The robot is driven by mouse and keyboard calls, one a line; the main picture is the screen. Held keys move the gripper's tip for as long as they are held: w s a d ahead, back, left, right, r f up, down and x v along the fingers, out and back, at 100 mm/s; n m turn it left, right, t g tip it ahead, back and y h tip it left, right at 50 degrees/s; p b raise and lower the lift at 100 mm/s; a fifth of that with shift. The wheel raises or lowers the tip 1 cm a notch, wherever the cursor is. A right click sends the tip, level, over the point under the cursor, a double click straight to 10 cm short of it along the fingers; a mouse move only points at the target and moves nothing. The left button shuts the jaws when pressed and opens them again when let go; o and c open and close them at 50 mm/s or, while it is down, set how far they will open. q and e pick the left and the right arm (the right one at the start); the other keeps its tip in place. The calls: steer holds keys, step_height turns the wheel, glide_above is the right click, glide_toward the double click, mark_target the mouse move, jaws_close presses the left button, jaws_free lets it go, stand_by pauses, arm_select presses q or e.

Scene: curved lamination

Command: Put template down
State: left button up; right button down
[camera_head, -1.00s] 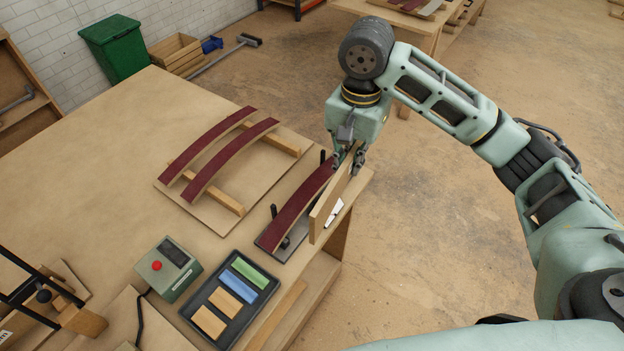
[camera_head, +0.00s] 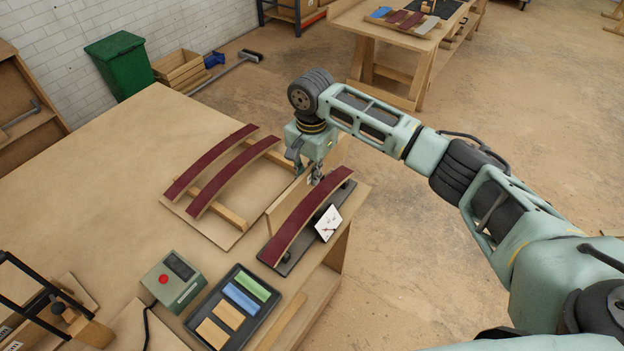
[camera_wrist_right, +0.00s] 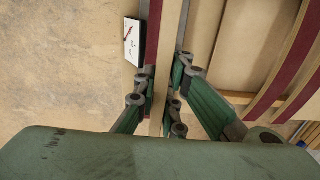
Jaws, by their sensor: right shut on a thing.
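My right gripper (camera_head: 308,178) is shut on the template (camera_head: 283,205), a thin tan wooden board held on edge. The board is between the rack of two curved strips and the single curved red strip (camera_head: 310,210) on its dark stand. The wrist view shows the template (camera_wrist_right: 173,50) between the fingers of my right gripper (camera_wrist_right: 163,90), close alongside the red strip. I cannot tell whether its lower edge touches the table. My left gripper is not in view.
Two curved red strips (camera_head: 212,160) lie across wooden bars on a board at left. A black tray (camera_head: 262,313) of coloured blocks and a green box with a red button (camera_head: 172,280) are nearer. The table's left middle is clear.

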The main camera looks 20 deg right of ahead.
step_height(320, 180, down, 2)
steer(key=shift+f+p, duration=0.2)
steer(key=shift+p, duration=0.15)
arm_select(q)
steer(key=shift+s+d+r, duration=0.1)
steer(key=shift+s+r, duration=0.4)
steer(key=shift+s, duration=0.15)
arm_select(e)
steer(key=shift+f, duration=0.3)
steer(key=shift+f, duration=0.15)
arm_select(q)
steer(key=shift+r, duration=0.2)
arm_select(e)
steer(key=shift+f, duration=0.45)
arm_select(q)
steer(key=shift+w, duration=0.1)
arm_select(e)
steer(key=c, duration=1.8)
jaws_free()
steer(key=shift+c, duration=0.2)
steer(key=shift+d, duration=0.1)
